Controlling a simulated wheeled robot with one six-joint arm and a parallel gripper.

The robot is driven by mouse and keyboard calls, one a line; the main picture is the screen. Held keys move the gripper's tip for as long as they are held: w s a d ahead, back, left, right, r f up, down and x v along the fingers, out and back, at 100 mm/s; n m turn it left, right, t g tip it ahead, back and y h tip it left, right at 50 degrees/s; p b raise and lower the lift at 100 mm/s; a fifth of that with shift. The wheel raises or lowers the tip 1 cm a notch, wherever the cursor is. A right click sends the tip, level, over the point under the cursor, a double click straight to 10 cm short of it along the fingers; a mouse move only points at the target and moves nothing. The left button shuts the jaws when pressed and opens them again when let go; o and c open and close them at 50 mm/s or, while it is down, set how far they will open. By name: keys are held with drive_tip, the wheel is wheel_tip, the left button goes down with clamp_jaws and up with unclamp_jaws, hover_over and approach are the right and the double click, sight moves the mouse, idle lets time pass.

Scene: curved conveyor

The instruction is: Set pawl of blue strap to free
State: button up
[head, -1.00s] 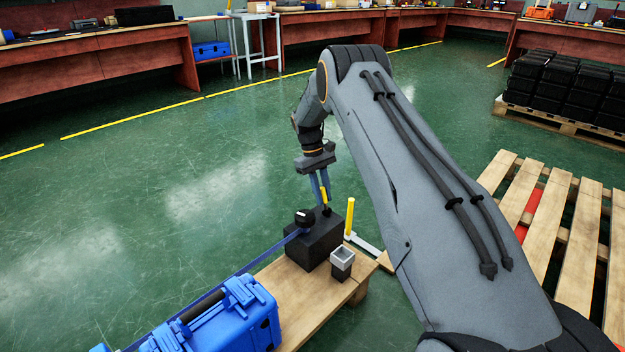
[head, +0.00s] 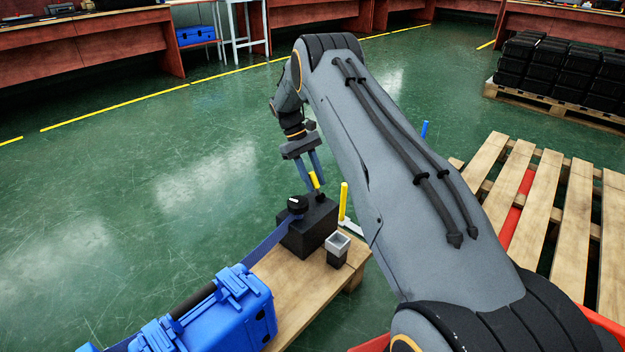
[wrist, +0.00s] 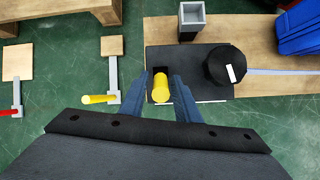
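A black ratchet block (head: 308,228) stands on a wooden board, with a black drum (head: 298,204) bearing a white mark on its left. The blue strap (head: 262,246) runs from the drum to the blue case (head: 235,318). A short yellow lever (head: 315,180), which looks like the pawl handle, rises from a slot in the block and leans slightly. My gripper (head: 314,184) is over the block, its fingers either side of the lever. In the wrist view, the lever (wrist: 161,90) lies between the open fingertips (wrist: 159,84), with a small gap on each side. The drum (wrist: 222,68) is right of it.
A small grey square cup (head: 338,244) stands beside the block. A taller yellow post (head: 343,202) rises just right of the block. The wooden board (head: 300,298) carries the case. A slatted pallet (head: 570,230) lies right; open green floor (head: 140,190) lies left.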

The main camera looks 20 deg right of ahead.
drive_tip(key=shift+o, duration=0.5)
drive_tip(key=shift+a, duration=0.1)
drive_tip(key=shift+w+r, duration=0.1)
drive_tip(key=p+v, duration=0.1)
drive_tip(key=v, duration=0.6)
drive_tip(key=shift+r, duration=0.25)
drive_tip(key=shift+w+a, duration=0.1)
drive_tip(key=shift+w, duration=0.05)
